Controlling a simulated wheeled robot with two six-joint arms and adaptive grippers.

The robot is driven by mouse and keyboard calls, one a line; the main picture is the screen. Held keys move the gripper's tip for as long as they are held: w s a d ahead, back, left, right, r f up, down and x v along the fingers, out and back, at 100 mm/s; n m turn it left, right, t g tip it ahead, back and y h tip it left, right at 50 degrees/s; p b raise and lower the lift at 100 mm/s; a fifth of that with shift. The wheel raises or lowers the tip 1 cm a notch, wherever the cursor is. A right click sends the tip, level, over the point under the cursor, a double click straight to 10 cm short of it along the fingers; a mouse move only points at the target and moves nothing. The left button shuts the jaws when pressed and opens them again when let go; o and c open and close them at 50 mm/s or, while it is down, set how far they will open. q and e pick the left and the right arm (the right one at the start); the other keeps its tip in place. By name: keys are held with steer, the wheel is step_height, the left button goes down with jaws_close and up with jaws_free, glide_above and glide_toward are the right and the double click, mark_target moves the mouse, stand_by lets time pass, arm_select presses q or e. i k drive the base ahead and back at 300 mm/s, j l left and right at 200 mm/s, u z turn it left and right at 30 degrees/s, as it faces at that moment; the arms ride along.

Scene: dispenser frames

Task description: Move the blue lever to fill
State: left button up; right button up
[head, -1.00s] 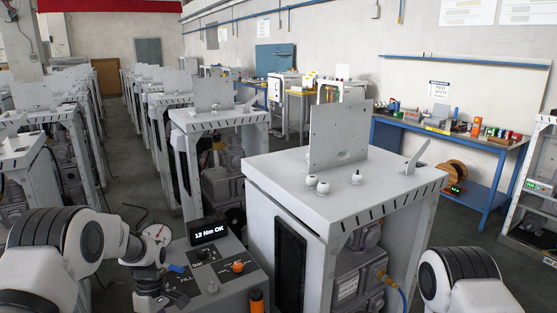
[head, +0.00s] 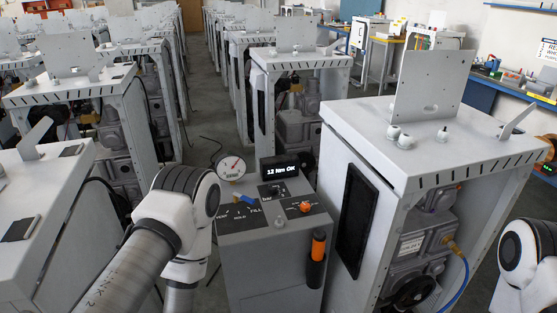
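The blue lever (head: 245,199) is small and sits on the left part of the top panel of a grey control box (head: 268,252). The label FILL is just in front of it, with other markings to its left. The lever's exact setting is too small to tell. My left arm reaches in from the lower left, and its wrist side bends down at the left of the box. My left gripper is hidden or out of the picture. Part of my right arm shows at the right edge, its gripper out of view. Nothing of mine visibly touches the lever.
A round gauge (head: 231,167) and a display (head: 280,167) reading 12 Nm OK stand behind the panel. An orange knob (head: 305,206) is to the right. An orange-handled tool (head: 318,247) hangs on the front. A white dispenser frame (head: 345,112) stands close on the right.

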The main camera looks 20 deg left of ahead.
mark_target(236, 196)
steer(key=u, duration=0.8)
